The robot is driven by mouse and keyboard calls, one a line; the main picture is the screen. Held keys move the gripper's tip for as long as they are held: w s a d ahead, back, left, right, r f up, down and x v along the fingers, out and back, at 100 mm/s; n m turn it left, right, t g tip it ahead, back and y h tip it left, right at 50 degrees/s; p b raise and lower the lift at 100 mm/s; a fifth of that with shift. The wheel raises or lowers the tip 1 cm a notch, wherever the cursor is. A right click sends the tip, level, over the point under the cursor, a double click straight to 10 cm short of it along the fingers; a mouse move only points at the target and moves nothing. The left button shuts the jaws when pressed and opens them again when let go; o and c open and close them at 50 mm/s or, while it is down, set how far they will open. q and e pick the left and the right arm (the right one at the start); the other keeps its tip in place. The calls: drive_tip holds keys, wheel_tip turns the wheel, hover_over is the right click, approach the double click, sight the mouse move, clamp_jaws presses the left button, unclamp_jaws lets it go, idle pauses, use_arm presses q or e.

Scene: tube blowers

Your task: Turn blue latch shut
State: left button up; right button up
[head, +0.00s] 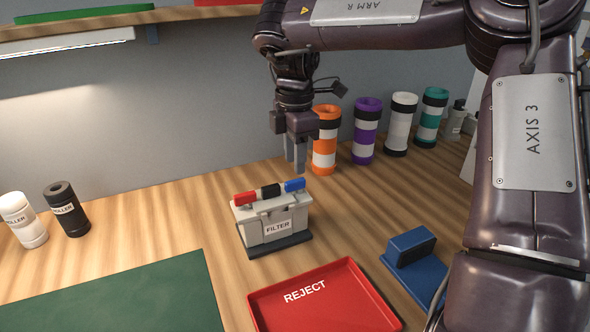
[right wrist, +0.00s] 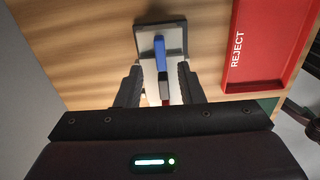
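The grey filter box (head: 274,222), labelled FILTER, stands on the table with a dark base. Along its top lie, in a row, a red latch (head: 245,198), a black piece (head: 270,191) and a blue latch (head: 294,185) at the right end. My right gripper (head: 299,168) points down just above the blue latch. In the right wrist view its fingers (right wrist: 160,68) are apart, and the blue latch (right wrist: 160,52) shows in the gap between and beyond them. No contact with the latch is clear. My left gripper is not in view.
A red REJECT tray (head: 325,304) lies in front of the box, with a blue block-like fixture (head: 415,258) to its right. Several banded tubes, including an orange one (head: 325,140), stand behind. Two rollers (head: 66,209) and a green mat (head: 120,300) are at left.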

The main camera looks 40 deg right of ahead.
drive_tip(key=shift+r, duration=1.45)
